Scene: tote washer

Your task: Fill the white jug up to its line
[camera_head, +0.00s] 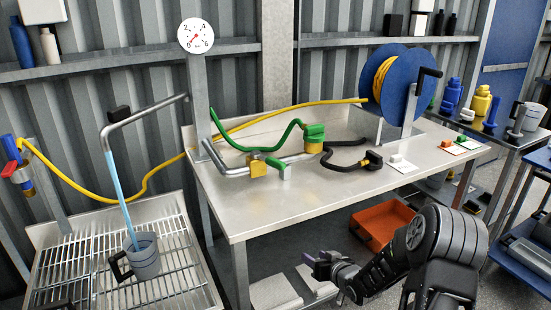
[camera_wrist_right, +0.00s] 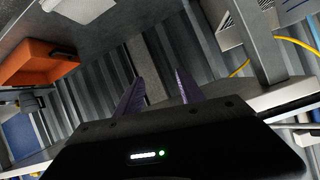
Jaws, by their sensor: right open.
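A pale grey-white jug (camera_head: 147,262) with a dark handle on its left stands upright on the slatted metal grate at the left. A blue stream of water (camera_head: 119,190) runs from the bent metal spout (camera_head: 146,108) down into it. The water level and the line are too small to tell. My right gripper (camera_head: 312,265) is open and empty, low in front of the bench and well to the right of the jug. Its two fingers (camera_wrist_right: 158,85) show in the right wrist view with nothing between them. My left gripper is not in view.
The metal bench (camera_head: 290,205) carries pipes, a valve with a green handle (camera_head: 314,131), a black hose and a blue reel (camera_head: 390,85) with yellow hose. A dial gauge (camera_head: 195,35) tops the post. An orange bin (camera_head: 382,226) sits below. The bench's front is clear.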

